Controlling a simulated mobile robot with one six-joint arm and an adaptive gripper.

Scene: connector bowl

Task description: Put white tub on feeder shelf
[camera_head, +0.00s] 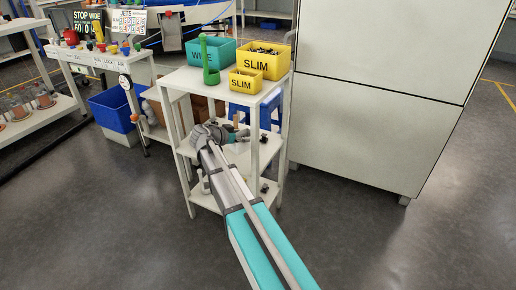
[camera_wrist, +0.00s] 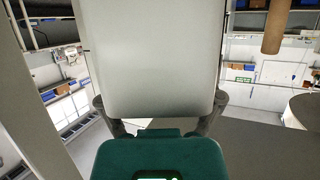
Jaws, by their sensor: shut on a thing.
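My gripper (camera_wrist: 158,103) is shut on the white tub (camera_wrist: 152,60), which fills the middle of the wrist view between the two fingers. In the head view my gripper (camera_head: 228,131) is inside the white shelf unit (camera_head: 189,82), below its top board and above the middle board. The tub cannot be made out clearly in the head view, where my arm and the shelf cover that spot. I cannot tell whether the tub touches a board.
The top board carries a teal bin (camera_head: 205,53), yellow SLIM bins (camera_head: 262,63) and a green upright holder (camera_head: 211,75). A tall pale cabinet (camera_head: 385,85) stands close on the right. A brown cylinder (camera_wrist: 274,25) shows in the wrist view.

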